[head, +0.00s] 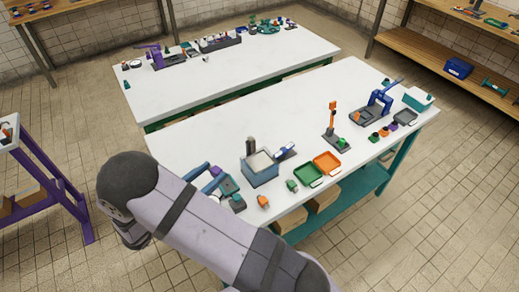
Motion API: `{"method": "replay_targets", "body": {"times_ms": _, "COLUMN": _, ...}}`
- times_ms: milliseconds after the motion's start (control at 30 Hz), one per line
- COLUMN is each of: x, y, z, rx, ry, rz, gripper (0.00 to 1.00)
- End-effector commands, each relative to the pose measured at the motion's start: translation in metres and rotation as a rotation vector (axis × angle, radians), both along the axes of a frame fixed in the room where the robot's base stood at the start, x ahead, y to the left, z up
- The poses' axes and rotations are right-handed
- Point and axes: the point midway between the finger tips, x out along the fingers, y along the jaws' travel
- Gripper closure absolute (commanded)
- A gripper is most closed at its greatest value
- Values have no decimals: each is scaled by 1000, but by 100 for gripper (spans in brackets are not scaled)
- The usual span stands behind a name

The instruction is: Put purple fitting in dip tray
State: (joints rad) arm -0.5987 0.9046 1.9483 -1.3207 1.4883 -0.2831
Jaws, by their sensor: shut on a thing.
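My arm crosses the lower left of the head view, and my gripper is hidden behind it. What the gripper holds does not show. No purple fitting shows clearly. A small purple piece (393,127) sits at the table's right, among small coloured pieces by a dark grey tray (405,117).
A green tray (308,173) and an orange tray (327,161) lie right of the blue tray. A green fitting (291,185) and an orange fitting (263,201) stand near the front edge. An orange upright stand (332,118) and blue press (379,104) rise farther right.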

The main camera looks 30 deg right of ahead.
Motion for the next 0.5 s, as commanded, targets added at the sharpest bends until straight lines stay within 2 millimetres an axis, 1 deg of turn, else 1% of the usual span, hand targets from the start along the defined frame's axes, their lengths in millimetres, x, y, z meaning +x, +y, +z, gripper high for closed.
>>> {"method": "replay_targets", "body": {"times_ms": 33, "x": -9, "y": -4, "z": 14, "rx": -4, "ry": 6, "rz": -5, "gripper": 87}}
{"method": "replay_targets", "body": {"times_ms": 167, "x": -37, "y": -24, "z": 22, "rx": -3, "ry": 5, "rz": -68, "gripper": 87}}
{"method": "replay_targets", "body": {"times_ms": 233, "x": -61, "y": -43, "z": 25, "rx": -4, "ry": 5, "rz": -161, "gripper": 87}}
{"method": "replay_targets", "body": {"times_ms": 300, "x": -85, "y": -63, "z": 22, "rx": -2, "ry": 2, "rz": -290, "gripper": 87}}
{"method": "replay_targets", "body": {"times_ms": 367, "x": -109, "y": -78, "z": 17, "rx": -1, "ry": 0, "rz": -427, "gripper": 87}}
{"method": "replay_targets", "body": {"times_ms": 400, "x": -126, "y": -87, "z": 12, "rx": -1, "ry": -1, "rz": -532, "gripper": 87}}
{"method": "replay_targets", "body": {"times_ms": 467, "x": -150, "y": -96, "z": 4, "rx": 0, "ry": -2, "rz": -690, "gripper": 87}}
{"method": "replay_targets", "body": {"times_ms": 500, "x": -165, "y": -99, "z": -1, "rx": -1, "ry": -2, "rz": -797, "gripper": 87}}
